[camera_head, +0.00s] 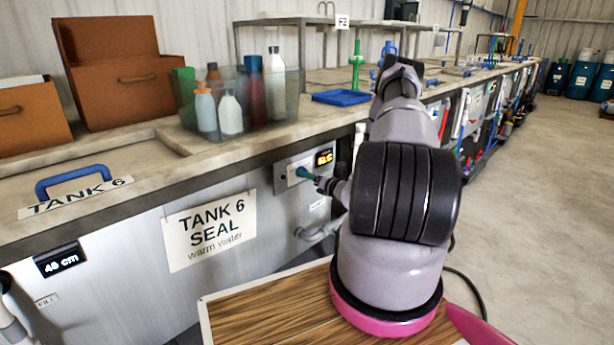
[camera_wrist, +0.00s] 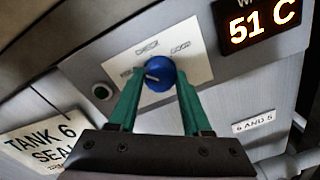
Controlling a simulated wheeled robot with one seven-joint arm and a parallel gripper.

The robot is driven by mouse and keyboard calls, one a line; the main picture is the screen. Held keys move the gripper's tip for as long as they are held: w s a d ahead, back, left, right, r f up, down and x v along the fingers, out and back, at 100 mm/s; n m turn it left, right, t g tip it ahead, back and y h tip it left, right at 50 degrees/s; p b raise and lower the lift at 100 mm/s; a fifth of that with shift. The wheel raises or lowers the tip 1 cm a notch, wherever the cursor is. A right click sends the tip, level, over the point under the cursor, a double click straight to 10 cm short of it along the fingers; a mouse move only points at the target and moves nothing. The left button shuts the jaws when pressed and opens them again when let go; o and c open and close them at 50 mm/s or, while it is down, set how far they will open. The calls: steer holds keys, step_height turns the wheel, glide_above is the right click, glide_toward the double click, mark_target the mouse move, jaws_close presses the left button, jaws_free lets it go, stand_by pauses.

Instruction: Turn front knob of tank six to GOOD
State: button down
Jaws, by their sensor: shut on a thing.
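The blue front knob (camera_wrist: 159,73) sits on a white label plate (camera_wrist: 190,42) on the grey front of tank six. The plate has three words around the knob; the right one looks like GOOD, and the others are too blurred to read surely. A pale mark on the knob points toward the left word. My gripper (camera_wrist: 157,82) has its green fingers on both sides of the knob, shut on it. In the head view my gripper (camera_head: 309,175) reaches the panel and mostly hides the knob. The TANK 6 SEAL sign (camera_head: 211,230) hangs to the left.
A display reading 51 C (camera_wrist: 261,22) is right of the plate. A pipe (camera_head: 318,233) runs below the panel. On the tank top stand a clear bin of bottles (camera_head: 285,98) and a blue tray (camera_head: 341,97). The floor (camera_head: 540,210) at right is clear.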

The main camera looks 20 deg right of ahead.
steer(key=shift+d+f+m+g+y, duration=0.1)
steer(key=shift+m+g+y, duration=0.1)
steer(key=shift+m, duration=4.85)
steer(key=shift+d+m+g+y, duration=0.1)
steer(key=shift+m+y, duration=0.1)
steer(key=shift+m, duration=4.85)
steer(key=shift+c, duration=1.8)
jaws_free()
steer(key=v, duration=1)
steer(key=shift+s, duration=0.4)
